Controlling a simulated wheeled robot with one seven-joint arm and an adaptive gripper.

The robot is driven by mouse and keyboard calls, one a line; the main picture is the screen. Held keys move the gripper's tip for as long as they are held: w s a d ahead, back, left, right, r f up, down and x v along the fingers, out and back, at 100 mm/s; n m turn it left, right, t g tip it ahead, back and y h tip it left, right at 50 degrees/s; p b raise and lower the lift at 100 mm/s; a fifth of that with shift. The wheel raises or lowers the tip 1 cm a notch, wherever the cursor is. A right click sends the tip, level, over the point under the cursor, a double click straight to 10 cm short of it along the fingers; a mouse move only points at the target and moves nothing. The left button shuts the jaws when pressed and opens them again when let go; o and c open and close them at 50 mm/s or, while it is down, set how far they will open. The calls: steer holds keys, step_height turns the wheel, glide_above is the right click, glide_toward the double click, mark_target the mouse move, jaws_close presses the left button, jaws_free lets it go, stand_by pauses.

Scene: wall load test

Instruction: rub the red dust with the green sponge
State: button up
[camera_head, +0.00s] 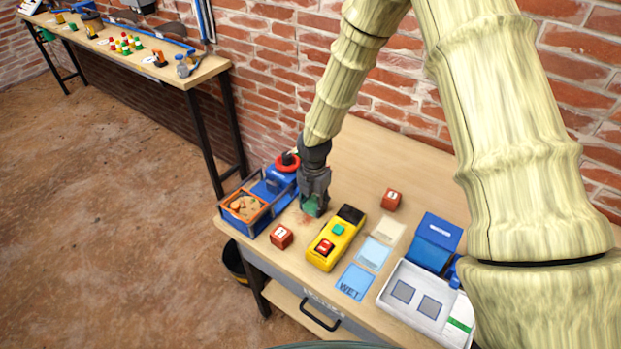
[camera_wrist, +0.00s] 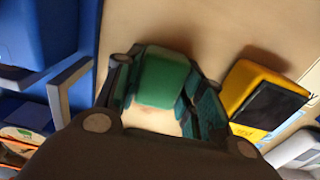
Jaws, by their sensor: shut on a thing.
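My gripper (camera_head: 313,203) points down at the table beside the blue bin and is shut on the green sponge (camera_head: 309,205). In the wrist view the sponge (camera_wrist: 165,78) sits between the two fingers of my gripper (camera_wrist: 160,92). A faint patch of red dust (camera_head: 306,219) shows on the wooden table top just in front of the sponge. The gripper and sponge may hide part of the dust. I cannot tell for certain whether the sponge touches the table.
The blue bin (camera_head: 252,232) stands close on the left. A yellow box with buttons (camera_head: 328,256) and red cubes (camera_head: 281,236) (camera_head: 391,200) stand nearby. A blue WET card (camera_head: 354,282) and a white tray (camera_head: 414,318) lie to the right. The table's back middle (camera_head: 375,150) is clear.

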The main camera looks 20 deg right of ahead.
steer(key=r+p, duration=0.2)
steer(key=r, duration=0.2)
steer(key=shift+s+r, duration=0.1)
steer(key=shift+s, duration=0.1)
steer(key=shift+w+r+p, duration=0.2)
steer(key=shift+r+p, duration=0.7)
steer(key=shift+r, duration=0.05)
steer(key=shift+s+r+p, duration=0.15)
steer(key=shift+r+p, duration=0.55)
steer(key=shift+r, duration=0.25)
steer(key=p, duration=0.3)
steer(key=shift+r, duration=0.25)
